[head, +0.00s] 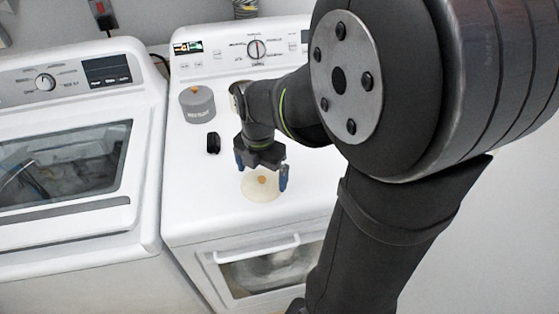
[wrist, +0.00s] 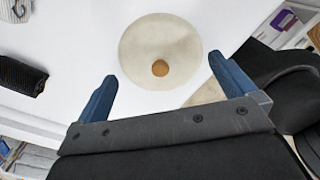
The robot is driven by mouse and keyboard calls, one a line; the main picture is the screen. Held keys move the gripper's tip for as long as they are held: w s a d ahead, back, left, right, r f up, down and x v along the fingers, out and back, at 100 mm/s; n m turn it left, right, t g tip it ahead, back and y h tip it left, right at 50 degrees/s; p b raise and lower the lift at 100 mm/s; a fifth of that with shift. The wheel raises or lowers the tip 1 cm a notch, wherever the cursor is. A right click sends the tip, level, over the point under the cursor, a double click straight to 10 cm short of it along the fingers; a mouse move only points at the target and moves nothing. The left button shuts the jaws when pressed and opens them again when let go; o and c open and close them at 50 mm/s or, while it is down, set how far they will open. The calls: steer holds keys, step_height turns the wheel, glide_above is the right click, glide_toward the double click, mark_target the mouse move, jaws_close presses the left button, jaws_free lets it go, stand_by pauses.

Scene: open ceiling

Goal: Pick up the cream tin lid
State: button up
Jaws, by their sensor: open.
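The cream tin lid (head: 262,190) is a round, pale disc with a small orange-brown knob. It lies on the white top of the right-hand machine, near its front edge. In the wrist view the lid (wrist: 150,62) is in the upper middle, beyond the fingertips. My gripper (head: 264,178) is over the lid in the head view, with its blue fingers spread apart. In the wrist view my gripper (wrist: 163,70) is open and empty, its two blue fingers on either side of the lid's near part. I cannot tell the exact height between the fingertips and the lid.
A grey tin (head: 198,104) with an orange knob stands at the back left of the white machine top (head: 185,180). A small black object (head: 213,143) lies in front of it; it also shows in the wrist view (wrist: 22,76). Another white machine (head: 75,240) stands at left.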

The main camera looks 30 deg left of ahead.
step_height(320, 180, down, 2)
steer(key=shift+c, duration=0.2)
steer(key=c, duration=1)
steer(key=shift+s+d, duration=0.1)
